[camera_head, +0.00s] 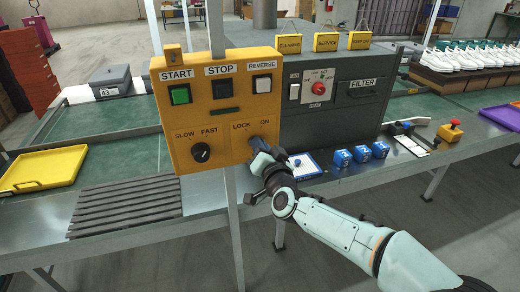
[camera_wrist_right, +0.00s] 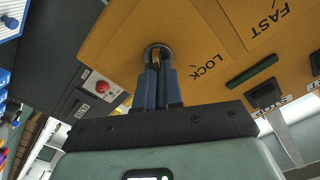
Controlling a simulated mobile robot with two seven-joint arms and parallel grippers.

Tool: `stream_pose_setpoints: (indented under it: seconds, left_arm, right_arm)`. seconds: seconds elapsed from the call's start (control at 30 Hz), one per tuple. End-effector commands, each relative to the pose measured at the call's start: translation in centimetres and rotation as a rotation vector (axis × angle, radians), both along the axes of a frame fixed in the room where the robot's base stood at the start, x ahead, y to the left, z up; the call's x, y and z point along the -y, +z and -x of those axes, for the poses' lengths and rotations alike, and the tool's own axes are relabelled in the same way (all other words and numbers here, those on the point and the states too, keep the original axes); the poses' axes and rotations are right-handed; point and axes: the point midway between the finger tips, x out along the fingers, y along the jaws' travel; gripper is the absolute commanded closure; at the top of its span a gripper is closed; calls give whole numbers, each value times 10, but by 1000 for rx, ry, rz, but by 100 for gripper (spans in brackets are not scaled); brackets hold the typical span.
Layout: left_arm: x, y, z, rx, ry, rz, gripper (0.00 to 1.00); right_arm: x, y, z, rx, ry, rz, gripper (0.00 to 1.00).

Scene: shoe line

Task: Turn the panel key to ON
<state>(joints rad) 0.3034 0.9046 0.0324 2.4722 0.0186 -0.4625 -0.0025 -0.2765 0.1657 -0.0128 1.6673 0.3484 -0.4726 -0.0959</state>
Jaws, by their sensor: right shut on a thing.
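The yellow control panel (camera_head: 208,132) stands upright in front of the line. At its lower right is the key switch under the labels LOCK and ON. My right gripper (camera_head: 258,146) is at this switch and covers most of it in the head view. In the right wrist view, the blue fingers of my right gripper (camera_wrist_right: 157,72) are shut on the brass key (camera_wrist_right: 155,58), which sits in the round dark lock (camera_wrist_right: 158,53). The LOCK label shows beside it; the ON label is hidden there. I cannot tell the key's exact angle. My left gripper is not in view.
The panel also carries a green START button (camera_head: 180,95), a black STOP button (camera_head: 222,89), a white REVERSE button (camera_head: 262,84) and a SLOW/FAST knob (camera_head: 201,152). A grey filter box (camera_head: 345,110) stands close behind at right. Blue blocks (camera_head: 361,154) lie right of my gripper.

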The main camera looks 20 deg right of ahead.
Motion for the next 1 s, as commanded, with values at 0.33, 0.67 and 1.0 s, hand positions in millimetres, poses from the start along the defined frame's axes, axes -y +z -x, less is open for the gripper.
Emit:
stream_pose_setpoints:
  seconds: [0.33, 0.67, 1.0]
  left_arm:
    - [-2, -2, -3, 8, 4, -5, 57]
    - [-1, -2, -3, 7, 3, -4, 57]
    - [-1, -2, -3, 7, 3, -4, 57]
  right_arm:
    - [1, 5, 0, 9, -3, -23, 100]
    - [1, 4, 0, 7, -3, -21, 68]
    - [1, 2, 7, 2, -1, -20, 68]
